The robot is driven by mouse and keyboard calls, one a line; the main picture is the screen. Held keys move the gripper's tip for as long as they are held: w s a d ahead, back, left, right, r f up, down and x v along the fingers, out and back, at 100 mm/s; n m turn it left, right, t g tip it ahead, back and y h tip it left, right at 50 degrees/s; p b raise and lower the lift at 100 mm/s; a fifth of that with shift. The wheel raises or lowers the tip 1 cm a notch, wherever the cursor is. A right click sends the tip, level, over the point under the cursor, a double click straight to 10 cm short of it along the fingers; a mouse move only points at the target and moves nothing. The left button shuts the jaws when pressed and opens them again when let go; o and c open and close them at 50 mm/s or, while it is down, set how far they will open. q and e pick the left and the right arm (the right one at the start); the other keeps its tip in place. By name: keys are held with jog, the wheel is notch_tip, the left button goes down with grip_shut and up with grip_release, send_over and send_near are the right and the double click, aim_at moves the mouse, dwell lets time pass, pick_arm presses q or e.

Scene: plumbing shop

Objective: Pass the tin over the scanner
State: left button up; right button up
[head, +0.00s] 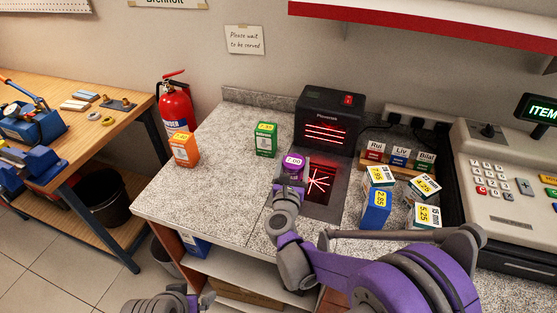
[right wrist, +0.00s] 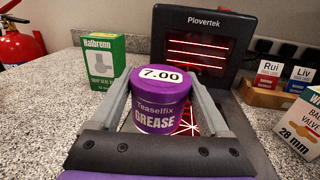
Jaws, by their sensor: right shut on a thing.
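The tin (head: 294,161) is a purple grease tin with a white 7.00 label on its lid. It also shows upright in the right wrist view (right wrist: 160,108). My right gripper (head: 291,178) is shut on it, one finger on each side. The black scanner (head: 330,104) has an upright window with red lines and a flat plate with a red star of lines (head: 318,182). The tin is at the left part of the plate, in front of the upright window. Its gap to the plate is hard to tell. Part of my left arm shows at the bottom edge; its jaws are unclear.
A green box (head: 265,139) and an orange box (head: 184,149) stand left on the speckled counter (head: 220,180). Several price-marked boxes (head: 376,208) stand right of the plate, near the till (head: 505,175). The counter's left front is clear.

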jog(key=d, duration=0.2)
jog(key=s+d, duration=0.1)
jog(key=d, duration=0.2)
jog(key=shift+s+d+f, duration=0.15)
jog(key=shift+s+d, duration=0.15)
jog(key=shift+d, duration=0.05)
pick_arm(q)
notch_tip(320, 180, up, 6)
jog(key=w+p, duration=0.2)
jog(key=p, duration=0.2)
jog(key=shift+w+r+t, duration=0.25)
jog(key=shift+w+t, duration=0.05)
jog(key=shift+w, duration=0.1)
pick_arm(e)
jog(key=s+a+r, duration=0.5)
jog(key=s+r, duration=0.5)
jog(key=s, duration=0.1)
jog(key=shift+s, duration=0.4)
